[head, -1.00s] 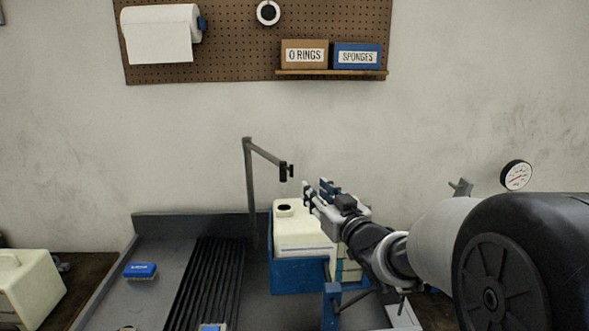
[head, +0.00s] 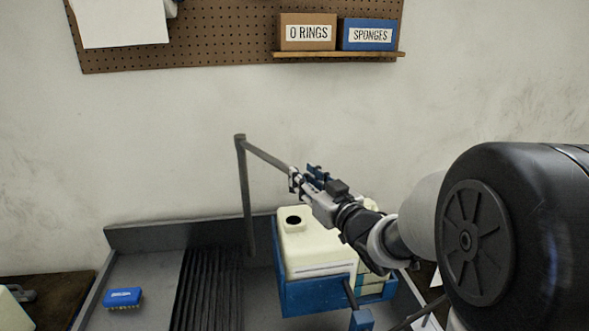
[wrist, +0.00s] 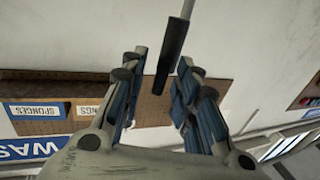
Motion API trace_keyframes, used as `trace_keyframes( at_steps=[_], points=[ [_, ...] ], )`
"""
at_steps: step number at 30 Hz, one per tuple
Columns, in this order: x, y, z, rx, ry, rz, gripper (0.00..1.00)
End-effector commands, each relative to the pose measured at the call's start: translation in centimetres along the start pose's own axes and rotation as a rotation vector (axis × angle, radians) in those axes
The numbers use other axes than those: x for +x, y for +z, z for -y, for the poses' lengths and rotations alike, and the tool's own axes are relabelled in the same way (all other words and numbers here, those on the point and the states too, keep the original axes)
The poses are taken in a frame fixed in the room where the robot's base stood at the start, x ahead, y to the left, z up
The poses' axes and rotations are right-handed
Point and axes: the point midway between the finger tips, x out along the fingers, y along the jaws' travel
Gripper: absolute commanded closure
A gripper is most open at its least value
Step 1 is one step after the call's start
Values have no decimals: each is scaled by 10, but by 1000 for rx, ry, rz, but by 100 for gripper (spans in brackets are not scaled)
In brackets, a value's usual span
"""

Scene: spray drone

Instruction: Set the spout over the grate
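The spout (head: 266,156) is a grey swing arm on an upright post, reaching right from the post top. Its dark end piece (wrist: 173,58) shows between the fingertips in the wrist view, nearer the right finger; whether it touches is unclear. My gripper (head: 303,180) is at the spout's outer end and partly hides it. In the wrist view my gripper (wrist: 158,75) is open, with gaps beside the end piece. The grate (head: 208,290) is a dark ribbed panel in the sink, left of the post. The spout points away from it, towards the tank.
A cream tank (head: 315,245) with a dark round opening sits in a blue cradle (head: 330,293) below my gripper. A blue brush (head: 124,298) lies left of the grate. A shelf with boxes (head: 308,32) is on the pegboard above. The air above the grate is clear.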

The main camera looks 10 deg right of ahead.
Motion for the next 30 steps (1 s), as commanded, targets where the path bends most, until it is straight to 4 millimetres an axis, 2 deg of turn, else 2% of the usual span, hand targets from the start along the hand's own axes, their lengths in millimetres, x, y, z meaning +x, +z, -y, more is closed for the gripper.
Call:
trace_keyframes(
  at_steps=[12,24,30],
  points=[
    [-2,0,-1,0,0,-1,72],
    [-2,0,-1,1,1,-1,99],
    [-2,0,-2,1,2,-1,100]
  ],
)
